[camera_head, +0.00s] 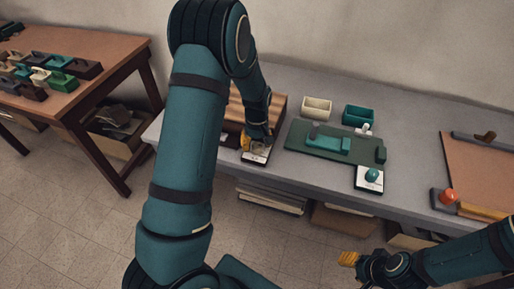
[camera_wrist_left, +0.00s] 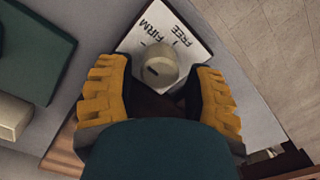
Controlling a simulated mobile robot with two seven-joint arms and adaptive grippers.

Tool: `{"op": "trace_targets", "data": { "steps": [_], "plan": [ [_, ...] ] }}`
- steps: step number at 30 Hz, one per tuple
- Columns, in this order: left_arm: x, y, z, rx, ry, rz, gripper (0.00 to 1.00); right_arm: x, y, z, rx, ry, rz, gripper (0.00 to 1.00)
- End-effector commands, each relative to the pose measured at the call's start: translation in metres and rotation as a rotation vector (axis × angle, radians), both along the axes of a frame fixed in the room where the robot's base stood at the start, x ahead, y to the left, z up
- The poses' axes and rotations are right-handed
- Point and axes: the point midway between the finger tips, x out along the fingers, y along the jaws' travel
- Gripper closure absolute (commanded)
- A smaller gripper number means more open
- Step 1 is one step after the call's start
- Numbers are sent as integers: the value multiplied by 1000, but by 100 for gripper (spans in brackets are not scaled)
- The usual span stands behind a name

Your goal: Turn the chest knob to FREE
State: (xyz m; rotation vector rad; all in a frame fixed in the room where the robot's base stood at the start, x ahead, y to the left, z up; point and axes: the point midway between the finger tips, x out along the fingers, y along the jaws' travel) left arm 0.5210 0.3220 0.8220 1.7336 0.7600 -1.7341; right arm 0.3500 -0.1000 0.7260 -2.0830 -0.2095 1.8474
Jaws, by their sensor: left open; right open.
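The chest knob (camera_wrist_left: 155,66) is a pale round knob with a short dark mark, on a white plate (camera_wrist_left: 194,47) lettered FIRM and FREE. I cannot tell which word the mark points to. In the head view the plate (camera_head: 256,158) lies at the front of the wooden chest (camera_head: 276,105), and my left gripper (camera_head: 257,142) hides much of it. In the left wrist view its yellow fingers stand open on either side of the knob; contact is not clear. My right gripper (camera_head: 350,259) is away from the chest, in front of the grey table.
On the grey table (camera_head: 320,180), right of the chest, are a green board (camera_head: 300,145), cream and green bins (camera_head: 316,107), a white plate with a teal knob (camera_head: 372,175), and a brown board with a red knob (camera_head: 448,196). A brown table (camera_head: 100,60) holds several blocks.

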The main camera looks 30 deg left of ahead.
Motion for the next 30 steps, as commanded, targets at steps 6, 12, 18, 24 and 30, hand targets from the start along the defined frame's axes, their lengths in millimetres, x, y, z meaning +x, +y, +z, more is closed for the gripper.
{"op": "trace_targets", "data": {
  "steps": [6, 12, 18, 24, 30],
  "plan": [
    [0, 0, -14, -1, 0, -1, 48, 1, 0, -3, 0, -2, -1, 53],
    [0, 0, -14, -1, -1, -1, 48, 1, 0, -3, 0, -2, -1, 53],
    [0, 0, -14, -1, -1, -1, 87, 1, 0, -3, 0, -2, -1, 53],
    [0, 0, -14, -1, -1, -2, 100, 1, 0, -3, 0, -2, -1, 53],
    [0, 0, -14, -1, -1, -36, 100, 1, 0, -3, 0, -2, -1, 53]
  ]
}}
